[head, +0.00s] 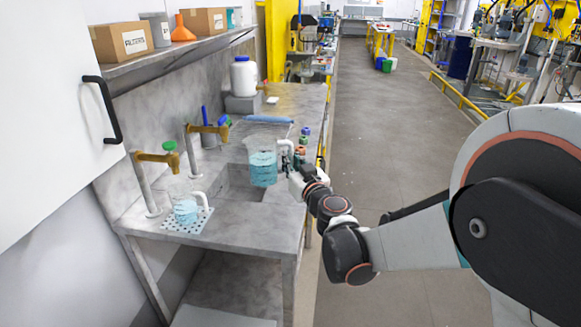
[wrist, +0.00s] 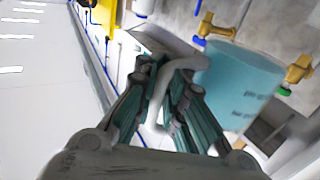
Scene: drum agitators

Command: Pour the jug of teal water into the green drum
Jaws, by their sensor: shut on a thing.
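A clear jug of teal water (head: 263,168) is upright above the far part of the sink in the head view. It also shows at the right of the wrist view (wrist: 240,85). My gripper (head: 292,163) is on its right side, shut on the jug's pale handle (wrist: 160,88). In the wrist view my gripper (wrist: 172,100) has its fingers on both sides of the handle. A smaller jug of blue water (head: 187,210) stands on a perforated plate at the counter's near left. Far back, a small green container (head: 393,63) stands on the floor; I cannot tell whether it is the green drum.
The grey counter (head: 250,228) has a sink and two brass taps (head: 158,159) (head: 208,130). Small coloured-cap bottles (head: 303,138) stand near its right edge. A white jar (head: 243,76) is behind. The aisle floor (head: 385,130) is clear.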

